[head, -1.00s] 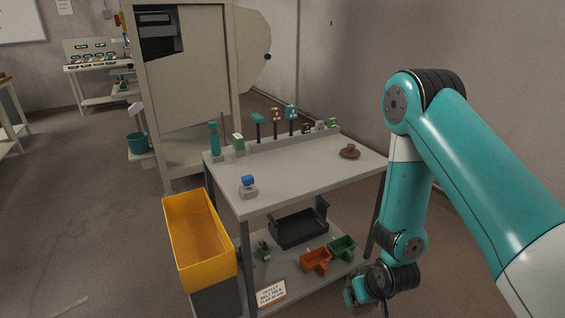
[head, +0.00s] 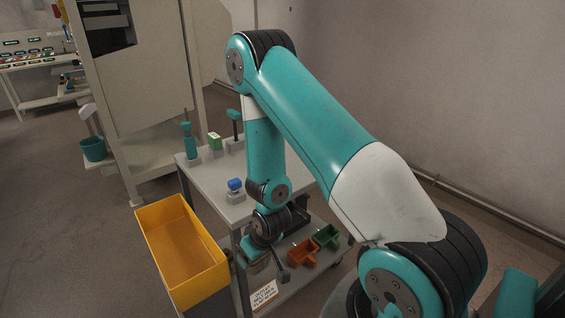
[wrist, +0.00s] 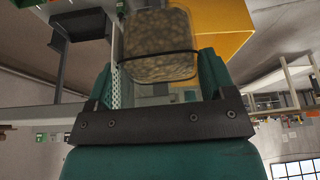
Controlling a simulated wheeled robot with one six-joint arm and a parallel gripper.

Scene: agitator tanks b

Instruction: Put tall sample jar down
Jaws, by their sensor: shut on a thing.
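The tall sample jar (wrist: 158,45) is clear, with brownish grainy contents and a dark band around it. It sits between the teal fingers of my gripper (wrist: 160,78) in the wrist view, and the gripper is shut on it. In the head view, my gripper (head: 260,250) hangs low at the front of the grey cart, between the yellow bin and the orange bin. There only a small part of the jar (head: 258,267) shows under the gripper, and I cannot tell whether it touches anything.
The grey cart (head: 207,182) carries a blue-topped item (head: 235,186) and several tools. A yellow bin (head: 181,245) stands left.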

